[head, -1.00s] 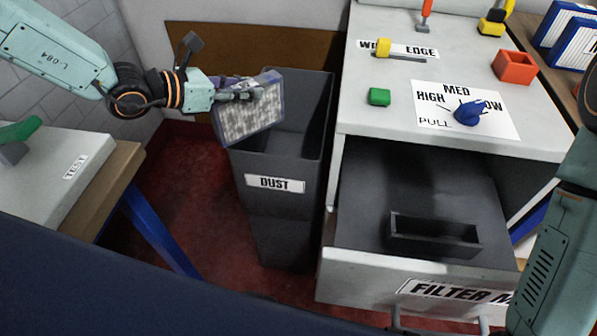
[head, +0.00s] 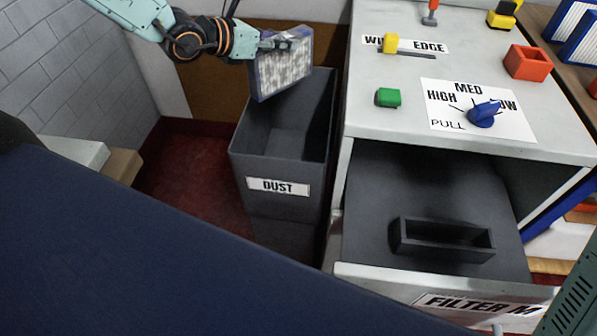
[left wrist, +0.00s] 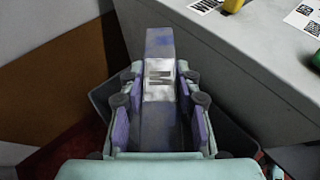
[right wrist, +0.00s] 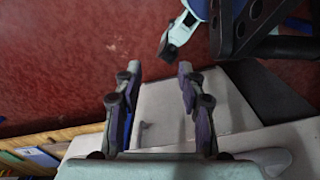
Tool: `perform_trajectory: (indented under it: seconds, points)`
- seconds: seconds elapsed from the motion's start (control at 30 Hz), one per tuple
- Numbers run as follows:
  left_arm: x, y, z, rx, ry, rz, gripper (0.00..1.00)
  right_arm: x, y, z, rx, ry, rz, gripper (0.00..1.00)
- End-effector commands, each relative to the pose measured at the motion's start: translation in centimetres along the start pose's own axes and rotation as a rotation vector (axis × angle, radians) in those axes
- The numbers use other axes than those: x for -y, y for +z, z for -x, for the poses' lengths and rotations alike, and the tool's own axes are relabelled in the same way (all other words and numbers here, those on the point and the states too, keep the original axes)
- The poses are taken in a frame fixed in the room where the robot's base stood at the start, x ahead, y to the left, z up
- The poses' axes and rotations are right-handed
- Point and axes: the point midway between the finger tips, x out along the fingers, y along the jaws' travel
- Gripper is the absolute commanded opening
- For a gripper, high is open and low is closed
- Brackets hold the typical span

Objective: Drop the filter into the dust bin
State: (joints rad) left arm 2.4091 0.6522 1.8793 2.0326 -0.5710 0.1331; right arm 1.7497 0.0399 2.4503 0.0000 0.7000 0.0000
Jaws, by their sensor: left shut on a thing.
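The filter (head: 283,70) is a pale, speckled panel with a purple-blue frame. My left gripper (head: 285,45) is shut on its upper part and holds it tilted above the back part of the dust bin's opening. The dust bin (head: 245,170) is a tall dark grey box labelled DUST, and its visible inside looks empty. In the left wrist view the filter (left wrist: 160,75) sits edge-on between the fingers, with the bin's rim (left wrist: 238,140) below. My right gripper (right wrist: 157,92) is open with nothing between its fingers; it does not show in the head view.
A grey cabinet (head: 395,130) stands right of the bin, with its drawer (head: 370,220) pulled out and a small dark tray (head: 445,250) inside. A blue knob (head: 483,114), green block (head: 388,98) and orange box (head: 527,63) are on top. Red floor lies left of the bin.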

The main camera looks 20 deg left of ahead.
Motion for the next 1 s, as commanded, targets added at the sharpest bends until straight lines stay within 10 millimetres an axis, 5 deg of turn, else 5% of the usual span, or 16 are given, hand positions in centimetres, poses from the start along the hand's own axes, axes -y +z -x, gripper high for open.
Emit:
perform_trajectory:
  seconds: [0.27,0.73,1.0]
  points:
    - [-0.2,-0.7,0.0,0.001,0.016,0.007,0.00,0.0,0.0,-0.6,-0.001,0.000,0.000,0.40]
    - [-0.2,-5.2,-2.0,0.000,0.013,0.005,0.00,0.0,0.0,-3.9,0.000,0.000,0.000,0.40]
    - [-0.2,-5.5,-2.2,0.002,0.012,0.004,0.00,0.0,0.0,-4.0,0.000,0.000,0.000,0.40]
